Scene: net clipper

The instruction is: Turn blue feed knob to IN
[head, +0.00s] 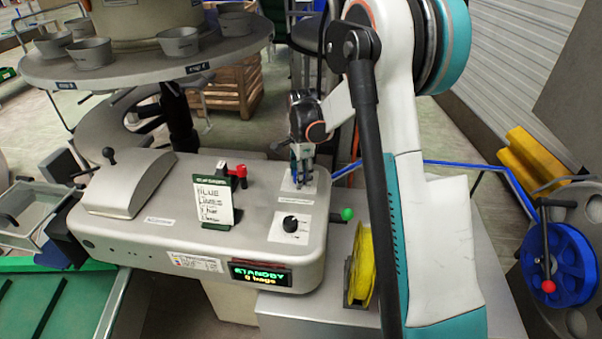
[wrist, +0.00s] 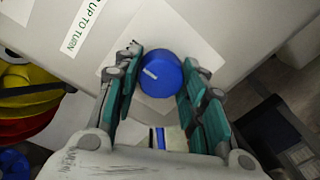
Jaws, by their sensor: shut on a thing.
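The blue feed knob (wrist: 161,77) is round, with a short white pointer mark toward the left side of its top in the wrist view. It sits on a white label plate (wrist: 200,38) on the grey machine (head: 150,222). My gripper (wrist: 160,84) is shut on the knob, with teal finger pads on its left and right sides. In the head view my gripper (head: 303,172) points down at the back right of the machine top and hides most of the knob. The IN marking cannot be read in either view.
The display (head: 261,274) reads STANDBY, 0 bags. A yellow reel (head: 361,265) stands right of the machine.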

